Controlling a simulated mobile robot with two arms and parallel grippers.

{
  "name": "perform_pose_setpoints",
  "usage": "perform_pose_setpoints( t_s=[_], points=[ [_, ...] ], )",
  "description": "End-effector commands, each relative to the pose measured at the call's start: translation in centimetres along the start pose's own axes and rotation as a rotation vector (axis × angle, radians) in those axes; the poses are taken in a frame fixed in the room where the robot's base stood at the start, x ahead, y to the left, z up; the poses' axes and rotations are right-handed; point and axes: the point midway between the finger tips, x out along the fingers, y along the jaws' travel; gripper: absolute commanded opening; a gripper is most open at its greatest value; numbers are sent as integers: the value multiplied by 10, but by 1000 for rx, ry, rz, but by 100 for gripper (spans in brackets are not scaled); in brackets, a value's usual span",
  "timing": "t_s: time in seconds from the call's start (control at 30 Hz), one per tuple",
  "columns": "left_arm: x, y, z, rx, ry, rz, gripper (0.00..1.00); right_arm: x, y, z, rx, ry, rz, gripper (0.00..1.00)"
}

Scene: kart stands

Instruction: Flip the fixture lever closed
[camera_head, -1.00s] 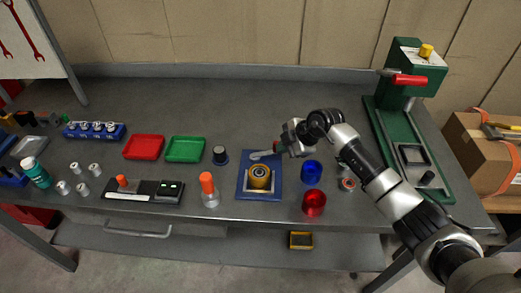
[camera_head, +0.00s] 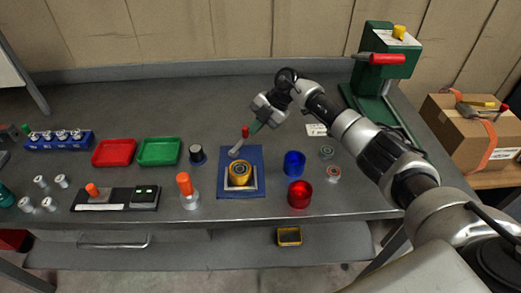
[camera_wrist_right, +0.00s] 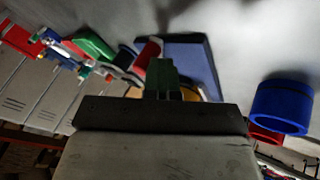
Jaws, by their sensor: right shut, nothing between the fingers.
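The fixture is a blue plate (camera_head: 258,188) on the bench with a yellow ring-shaped part (camera_head: 240,173) seated in its middle. Its lever (camera_head: 237,149) is a silver bar at the plate's back edge, tilted up with a red knob (camera_head: 245,132) on top. My right gripper (camera_head: 256,128) is shut and empty, its green fingertips just right of the knob; contact is unclear. In the right wrist view the fingers (camera_wrist_right: 163,74) are beside the red knob (camera_wrist_right: 148,51), with the plate (camera_wrist_right: 192,60) behind, and they hide part of the yellow part. My left gripper is not in view.
A blue cup (camera_head: 294,163) and a red cup (camera_head: 299,193) stand right of the fixture. A black-topped pot (camera_head: 197,154) and an orange-capped bottle (camera_head: 187,192) stand left. A green press (camera_head: 384,70) stands at back right. The bench behind the fixture is clear.

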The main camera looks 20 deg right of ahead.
Motion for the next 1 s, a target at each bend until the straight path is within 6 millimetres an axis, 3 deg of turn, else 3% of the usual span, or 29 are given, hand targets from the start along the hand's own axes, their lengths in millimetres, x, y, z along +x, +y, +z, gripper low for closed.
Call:
perform_pose_setpoints(
  t_s=[0.67,0.83,1.0],
  points=[
    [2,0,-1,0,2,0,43,-2,4,1,0,-3,5,0],
    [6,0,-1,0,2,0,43,-20,4,2,-2,-5,8,0],
    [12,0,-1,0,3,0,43,-55,2,2,-1,-6,6,0]
  ],
)
